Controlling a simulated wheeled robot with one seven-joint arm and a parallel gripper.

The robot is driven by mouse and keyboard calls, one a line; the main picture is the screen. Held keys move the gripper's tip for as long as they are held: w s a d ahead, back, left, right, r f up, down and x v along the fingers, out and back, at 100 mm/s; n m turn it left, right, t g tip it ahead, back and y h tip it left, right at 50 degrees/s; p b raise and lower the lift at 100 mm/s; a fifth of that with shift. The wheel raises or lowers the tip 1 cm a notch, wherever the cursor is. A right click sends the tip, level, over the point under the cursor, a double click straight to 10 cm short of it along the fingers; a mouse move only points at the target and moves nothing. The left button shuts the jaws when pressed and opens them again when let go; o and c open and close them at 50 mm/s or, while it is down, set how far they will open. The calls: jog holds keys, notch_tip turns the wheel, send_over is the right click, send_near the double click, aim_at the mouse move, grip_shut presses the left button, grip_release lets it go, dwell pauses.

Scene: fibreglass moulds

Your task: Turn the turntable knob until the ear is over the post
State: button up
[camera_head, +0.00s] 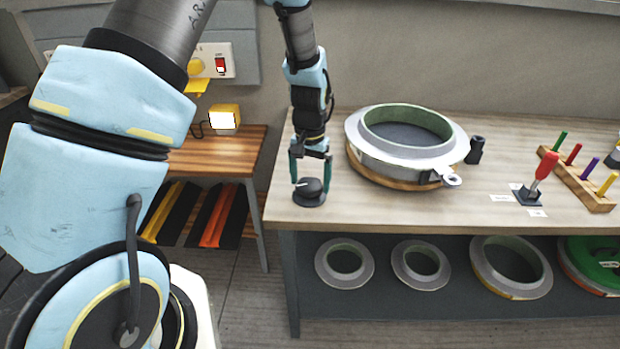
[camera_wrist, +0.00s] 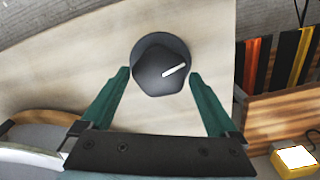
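The dark turntable knob (camera_head: 309,192) sits at the table's front left. In the wrist view the knob (camera_wrist: 152,75) has a white pointer line toward the upper right. My gripper (camera_head: 310,180) points down over it, its green fingers open on either side of the knob. In the wrist view my gripper (camera_wrist: 160,74) shows narrow gaps beside the knob; contact is not clear. A grey ring mould (camera_head: 365,158) lies on the wooden turntable (camera_head: 400,180). Its ear (camera_head: 452,180), with a hole, sticks out at the front right. The dark post (camera_head: 475,152) stands behind the ear, apart from it.
A red-handled lever (camera_head: 545,167) and a wooden rack of coloured pegs (camera_head: 590,193) stand at the right. Several moulds lie on the shelf below. A yellow lamp (camera_head: 224,119) is on the side table at left.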

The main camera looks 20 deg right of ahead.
jog(key=c, duration=1)
jog(key=shift+n, duration=0.3)
jog(key=n, duration=0.2)
jog(key=shift+n, duration=0.4)
jog(key=n, duration=0.3)
jog(key=shift+r+n, duration=0.1)
jog(key=shift+n, duration=0.2)
jog(key=n+p, duration=0.1)
jog(key=n, duration=0.3)
jog(key=shift+a, duration=0.15)
jog(key=shift+n+p, duration=0.65)
jog(key=shift+n, duration=1.05)
